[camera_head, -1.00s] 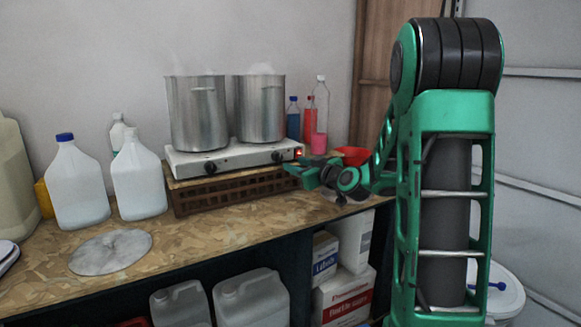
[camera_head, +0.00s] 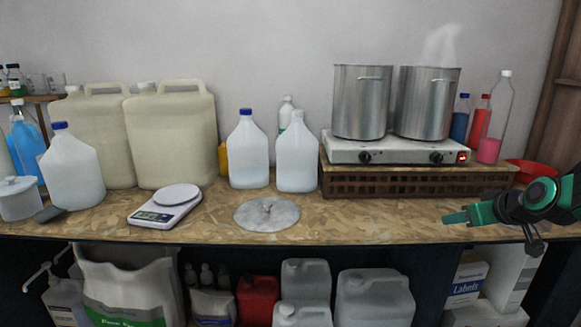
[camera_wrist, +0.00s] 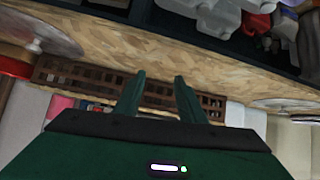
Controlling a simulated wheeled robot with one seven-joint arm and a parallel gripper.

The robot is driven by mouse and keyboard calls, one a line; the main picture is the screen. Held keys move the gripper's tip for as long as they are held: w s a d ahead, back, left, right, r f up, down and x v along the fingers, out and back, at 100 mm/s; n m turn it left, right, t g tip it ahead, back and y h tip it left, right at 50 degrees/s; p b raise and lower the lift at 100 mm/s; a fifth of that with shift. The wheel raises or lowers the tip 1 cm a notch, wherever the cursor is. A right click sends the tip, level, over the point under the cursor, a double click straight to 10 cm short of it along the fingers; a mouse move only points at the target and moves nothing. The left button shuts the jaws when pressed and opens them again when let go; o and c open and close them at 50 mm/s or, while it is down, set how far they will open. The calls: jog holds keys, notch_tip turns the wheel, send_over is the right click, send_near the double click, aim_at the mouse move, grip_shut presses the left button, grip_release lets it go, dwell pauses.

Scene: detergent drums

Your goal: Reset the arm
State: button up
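My gripper (camera_head: 452,217) is green and black and reaches in from the right edge of the head view. It appears in front of the right part of the wooden worktop (camera_head: 345,226) and points left. In the wrist view its two green fingers (camera_wrist: 160,78) stand apart with nothing between them, so it is open and empty. Most of my arm is out of the head view.
A round metal lid (camera_head: 267,214), a scale (camera_head: 166,206) and several jugs (camera_head: 247,152) are left. A red bowl (camera_head: 531,170) lies behind the gripper.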

jog(key=s+a+f+m+g, duration=0.1)
jog(key=s+f+m+g, duration=0.1)
jog(key=s, duration=0.9)
jog(key=s+a+f+m+g, duration=0.1)
jog(key=s+g, duration=0.4)
jog(key=s, duration=0.6)
jog(key=s+a+f+m+g, duration=0.1)
jog(key=s+f+m+g, duration=0.2)
jog(key=s, duration=0.8)
jog(key=shift+s+a+m+g, duration=0.2)
jog(key=shift+m+g, duration=0.1)
jog(key=shift+m, duration=0.7)
jog(key=shift+w+f+h, duration=0.2)
jog(key=shift+w+h, duration=0.1)
jog(key=shift+w, duration=0.35)
